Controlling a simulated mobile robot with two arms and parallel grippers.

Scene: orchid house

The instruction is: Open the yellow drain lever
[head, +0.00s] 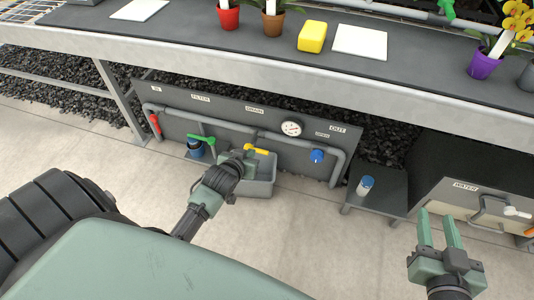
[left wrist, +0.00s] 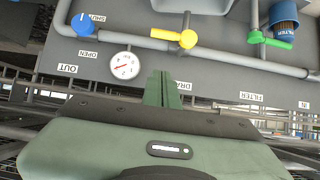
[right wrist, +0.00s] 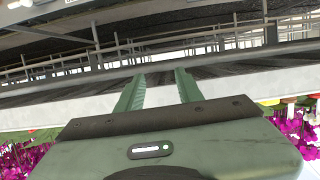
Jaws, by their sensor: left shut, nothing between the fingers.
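The yellow drain lever (head: 260,150) sits on the grey pipe of the panel under the bench, below the DRAIN label, partly hidden by my left gripper in the head view. In the left wrist view, which is upside down, the lever (left wrist: 187,39) shows fully, its handle lying roughly along the pipe. My left gripper (head: 246,154) is shut and empty close in front of the panel. In the left wrist view its fingertips (left wrist: 163,75) are apart from the lever. My right gripper (head: 438,226) is open and empty at the lower right, far from the lever.
The panel also bears a green lever (head: 201,138), a red lever (head: 155,124), a gauge (head: 291,129) and a blue knob (head: 316,156). A grey bin (head: 262,187) stands below the drain. The bench edge (head: 300,83) overhangs above. A low stand (head: 378,190) carries a small blue-topped container.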

